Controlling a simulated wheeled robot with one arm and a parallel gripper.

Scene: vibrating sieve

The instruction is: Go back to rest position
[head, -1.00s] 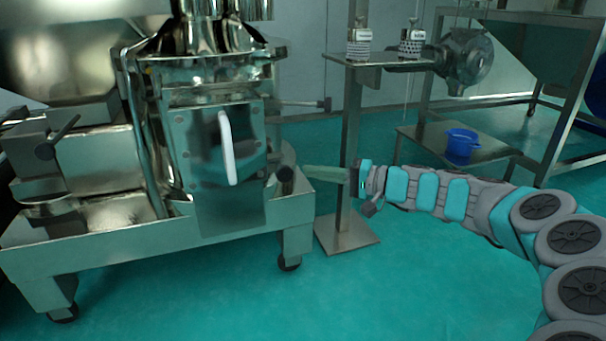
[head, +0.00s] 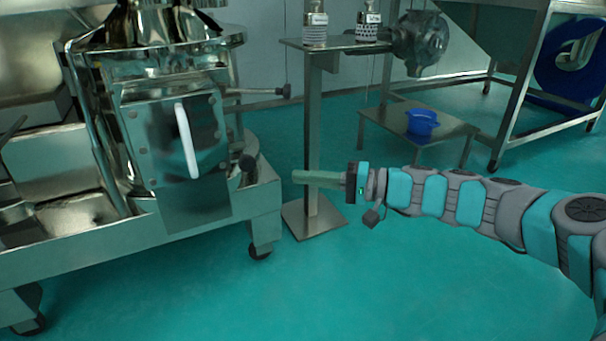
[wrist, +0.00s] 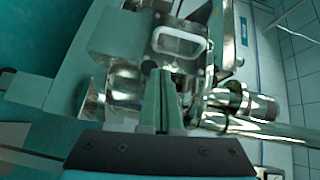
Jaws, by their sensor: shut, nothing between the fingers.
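My gripper (head: 298,177) is shut and empty at the end of my outstretched arm. It is in the air to the right of the sieve machine, in front of the post of a small stand. In the wrist view its green fingers (wrist: 162,100) are together and point toward the machine's front plate. The vibrating sieve (head: 175,150) is a shiny metal machine at the left with a white handle (head: 187,141) on its front plate.
The metal stand (head: 313,130) has a base plate on the floor and two bottles (head: 315,28) on top. A low table (head: 385,122) holds a blue bucket (head: 422,122). A steel frame (head: 515,100) stands at the right. The green floor (head: 380,285) in front is clear.

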